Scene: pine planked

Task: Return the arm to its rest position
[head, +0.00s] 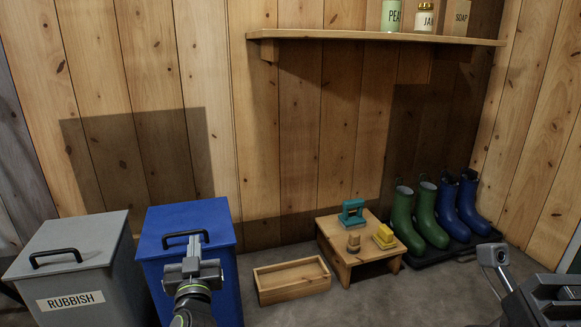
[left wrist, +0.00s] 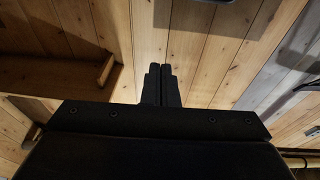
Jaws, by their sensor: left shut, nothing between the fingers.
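My left gripper (head: 193,244) is in front of the blue bin (head: 190,222), overlapping its lid and front in the head view. In the left wrist view its two dark fingers (left wrist: 160,84) lie side by side, shut, with nothing between them. Plank wall shows behind them there. Part of my right arm (head: 548,298) shows at the lower right corner of the head view. Its fingers cannot be made out clearly.
A grey bin (head: 75,255) labelled RUBBISH stands left. An empty wooden tray (head: 292,282) and a stool (head: 345,262) bearing small items stand right of the blue bin. Green boots (head: 428,218) and blue boots (head: 467,208) stand beyond. A shelf (head: 370,38) is above.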

